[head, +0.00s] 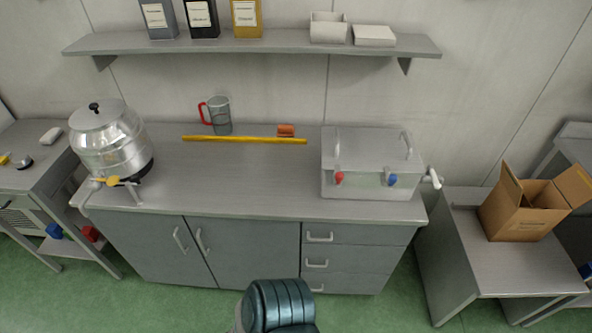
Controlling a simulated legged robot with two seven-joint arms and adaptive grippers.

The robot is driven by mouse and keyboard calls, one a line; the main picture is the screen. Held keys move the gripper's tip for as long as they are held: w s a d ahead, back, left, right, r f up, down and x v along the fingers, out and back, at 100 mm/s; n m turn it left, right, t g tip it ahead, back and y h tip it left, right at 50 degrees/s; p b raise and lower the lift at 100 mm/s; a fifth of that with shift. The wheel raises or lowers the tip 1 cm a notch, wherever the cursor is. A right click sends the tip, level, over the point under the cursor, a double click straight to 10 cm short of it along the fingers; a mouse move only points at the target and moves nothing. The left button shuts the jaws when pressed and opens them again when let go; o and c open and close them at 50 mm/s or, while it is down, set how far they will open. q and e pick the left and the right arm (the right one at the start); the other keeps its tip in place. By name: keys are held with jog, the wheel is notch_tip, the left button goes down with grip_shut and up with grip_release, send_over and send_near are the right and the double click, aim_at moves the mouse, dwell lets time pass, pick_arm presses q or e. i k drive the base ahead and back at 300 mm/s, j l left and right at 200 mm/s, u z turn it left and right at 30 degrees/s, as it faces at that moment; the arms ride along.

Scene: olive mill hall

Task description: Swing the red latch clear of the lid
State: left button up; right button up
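A grey metal box with a flat lid (370,150) stands at the right end of the counter. Two upright handles rise at the left and right of the lid. The red latch (339,177) is at the left of the box's front, by the lid's front edge. A blue latch (392,180) is to its right on the same front. Whether the red latch overlaps the lid is too small to tell. Neither of my grippers is in view; only a dark teal ribbed part of mine shows at the bottom.
The counter (250,180) is clear in front of the box's left side. A steel drum (110,140) stands left. A white lever (432,179) sticks out right of the box. A shelf (270,42) hangs above.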

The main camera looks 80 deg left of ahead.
aim_at(339, 176)
jog(key=u, duration=2.2)
